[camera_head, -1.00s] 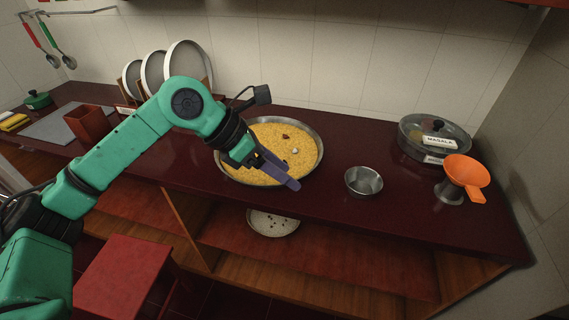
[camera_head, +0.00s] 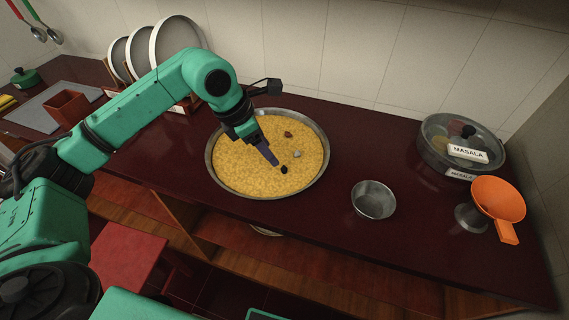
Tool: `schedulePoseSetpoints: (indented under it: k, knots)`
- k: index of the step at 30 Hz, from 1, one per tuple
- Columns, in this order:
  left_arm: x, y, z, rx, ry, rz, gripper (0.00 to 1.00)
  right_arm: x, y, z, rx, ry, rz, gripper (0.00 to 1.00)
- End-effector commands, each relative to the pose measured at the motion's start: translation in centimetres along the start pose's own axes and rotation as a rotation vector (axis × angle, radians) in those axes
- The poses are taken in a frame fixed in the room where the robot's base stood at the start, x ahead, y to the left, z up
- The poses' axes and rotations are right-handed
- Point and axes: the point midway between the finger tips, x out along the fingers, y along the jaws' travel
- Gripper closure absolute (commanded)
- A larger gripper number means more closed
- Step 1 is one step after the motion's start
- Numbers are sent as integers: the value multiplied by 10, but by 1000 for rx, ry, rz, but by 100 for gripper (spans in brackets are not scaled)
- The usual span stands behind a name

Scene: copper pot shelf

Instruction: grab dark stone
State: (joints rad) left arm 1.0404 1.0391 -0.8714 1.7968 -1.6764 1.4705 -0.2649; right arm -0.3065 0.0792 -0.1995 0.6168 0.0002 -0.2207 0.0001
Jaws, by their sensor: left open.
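A dark stone (camera_head: 284,170) lies on the yellow grains in a wide round metal pan (camera_head: 325,178) on the dark red counter. A grey-white stone (camera_head: 297,154) and a brown-red stone (camera_head: 288,134) lie on the grains farther back. My left gripper (camera_head: 271,160) is open and points down over the pan, its fingertips just left of and behind the dark stone. I cannot tell whether the tips touch the grains. My right gripper is out of view.
An empty metal bowl (camera_head: 373,200) stands right of the pan. Farther right are an orange funnel (camera_head: 498,200) on a metal cup and a round masala box (camera_head: 462,142). Plates (camera_head: 172,42) stand in a rack at back left. The counter between pan and bowl is clear.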

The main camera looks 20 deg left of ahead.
Motion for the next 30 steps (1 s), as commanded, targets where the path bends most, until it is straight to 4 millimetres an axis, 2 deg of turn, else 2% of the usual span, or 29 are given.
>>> schedulePoseSetpoints:
  k: [2, 5, 8, 11, 13, 16, 21, 26, 30]
  knots:
    - [16, -1, 1, 0, 1, -4, 37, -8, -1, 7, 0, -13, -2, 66]
    - [30, 0, 1, -1, 0, -2, 37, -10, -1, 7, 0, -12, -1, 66]
    - [42, -1, 3, 0, 0, -3, 37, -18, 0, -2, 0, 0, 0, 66]
    - [61, -1, 4, 0, 1, -4, 37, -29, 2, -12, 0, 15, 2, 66]
    - [76, -1, 4, 0, 0, -3, 37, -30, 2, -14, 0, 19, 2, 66]
    - [85, 0, 3, 0, -1, -1, 37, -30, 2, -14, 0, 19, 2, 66]
    - [86, 0, 2, 0, -2, 0, 37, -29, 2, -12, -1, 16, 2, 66]
    - [86, 0, 2, 0, -2, 0, 98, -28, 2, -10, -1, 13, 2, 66]
    - [86, 0, 2, 0, -2, 0, 100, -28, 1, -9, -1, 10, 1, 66]
